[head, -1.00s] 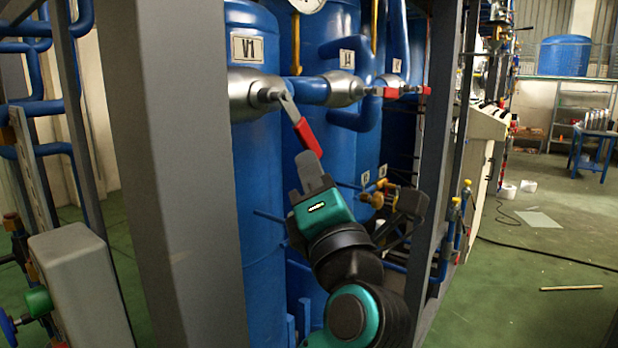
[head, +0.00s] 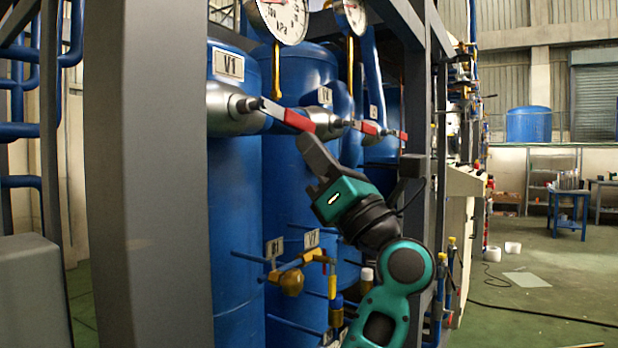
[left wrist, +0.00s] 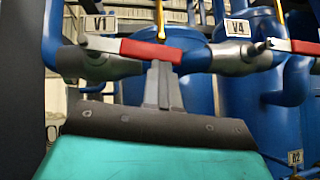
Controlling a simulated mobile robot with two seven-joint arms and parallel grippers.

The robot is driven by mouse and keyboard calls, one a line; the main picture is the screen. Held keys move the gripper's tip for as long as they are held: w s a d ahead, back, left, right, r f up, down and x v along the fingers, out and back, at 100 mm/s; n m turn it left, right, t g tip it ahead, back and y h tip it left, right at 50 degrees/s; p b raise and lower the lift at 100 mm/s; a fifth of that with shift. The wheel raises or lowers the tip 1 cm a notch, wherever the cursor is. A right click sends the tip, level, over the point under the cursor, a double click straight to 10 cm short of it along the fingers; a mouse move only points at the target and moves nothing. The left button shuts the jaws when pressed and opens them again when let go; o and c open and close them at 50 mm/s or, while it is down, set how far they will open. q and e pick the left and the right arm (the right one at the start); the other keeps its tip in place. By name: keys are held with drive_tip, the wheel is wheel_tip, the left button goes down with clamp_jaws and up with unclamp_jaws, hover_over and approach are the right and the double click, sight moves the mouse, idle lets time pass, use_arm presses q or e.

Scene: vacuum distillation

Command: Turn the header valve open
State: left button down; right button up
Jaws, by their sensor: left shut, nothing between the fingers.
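The V1 header valve has a grey metal body (head: 232,108) and a lever with a red grip (head: 287,115). The lever points right and slightly down, close to the line of the header pipe. The V1 valve body (left wrist: 95,62) and its red grip (left wrist: 150,50) also show in the left wrist view, with the lever nearly level. My left gripper (head: 308,145) is shut and empty, just below the outer end of the grip. In the left wrist view its fingertips (left wrist: 160,68) meet the underside of the grip; whether they touch is unclear. My right gripper is out of view.
The V4 valve's red lever (left wrist: 295,46) lies to the right along the pipe. Pressure gauges (head: 282,18) hang above. A grey upright post (head: 145,180) stands to the left, and blue tanks (head: 235,215) stand behind. Brass fittings (head: 292,280) and thin blue pipes lie below.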

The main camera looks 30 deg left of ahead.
use_arm(q)
drive_tip(key=shift+w+r, duration=0.2)
drive_tip(key=shift+r, duration=0.15)
idle(0.5)
drive_tip(key=w+a+f+b+v, duration=0.1)
drive_tip(key=b+v, duration=0.3)
drive_tip(key=v, duration=0.8)
drive_tip(key=shift+a+f, duration=0.2)
drive_tip(key=shift+f, duration=0.6)
drive_tip(key=shift+s, duration=0.1)
